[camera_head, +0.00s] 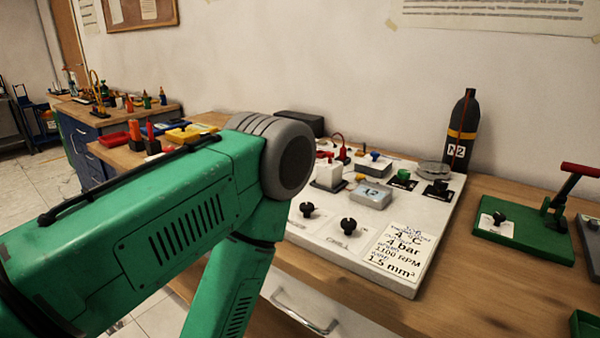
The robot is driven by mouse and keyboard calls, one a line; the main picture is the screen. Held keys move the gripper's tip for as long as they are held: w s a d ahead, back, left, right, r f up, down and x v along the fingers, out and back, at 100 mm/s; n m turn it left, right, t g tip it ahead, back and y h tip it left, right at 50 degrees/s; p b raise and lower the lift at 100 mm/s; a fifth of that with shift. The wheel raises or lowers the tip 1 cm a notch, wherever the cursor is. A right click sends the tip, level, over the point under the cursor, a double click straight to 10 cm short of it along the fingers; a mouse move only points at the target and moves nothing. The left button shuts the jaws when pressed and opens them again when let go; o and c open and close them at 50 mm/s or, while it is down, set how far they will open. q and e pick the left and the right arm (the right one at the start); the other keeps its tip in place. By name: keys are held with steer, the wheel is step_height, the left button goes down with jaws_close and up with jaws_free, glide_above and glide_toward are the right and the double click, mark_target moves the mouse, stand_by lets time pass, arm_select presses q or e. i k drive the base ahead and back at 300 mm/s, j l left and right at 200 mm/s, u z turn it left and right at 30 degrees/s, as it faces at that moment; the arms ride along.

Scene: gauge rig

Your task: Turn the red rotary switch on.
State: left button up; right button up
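A white gauge board (420,278) lies on the wooden bench with several knobs and small devices on it. Two black knobs stand near its front, one on the left (307,210) and one on the right (348,226). Small red parts (322,154) show at the board's back left, partly crowded by other devices. I cannot tell which part is the red rotary switch or how it is set. My green left arm comes in from the left and covers the board's left side. Neither gripper shows.
A black N2 bottle (462,132) stands behind the board against the wall. A green base (522,237) with a black knob and a red-handled lever (580,171) is at the right. A drawer handle (303,312) is below. Bare bench lies between board and green base.

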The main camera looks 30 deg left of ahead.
mark_target(166, 149)
steer(key=u, duration=1.05)
steer(key=j+z, duration=0.2)
steer(key=z, duration=0.2)
steer(key=i+j+z, duration=0.1)
steer(key=j+z, duration=0.15)
steer(key=z, duration=0.15)
steer(key=j+z, duration=0.25)
steer(key=z, duration=0.15)
steer(key=j+z, duration=0.2)
steer(key=z, duration=0.15)
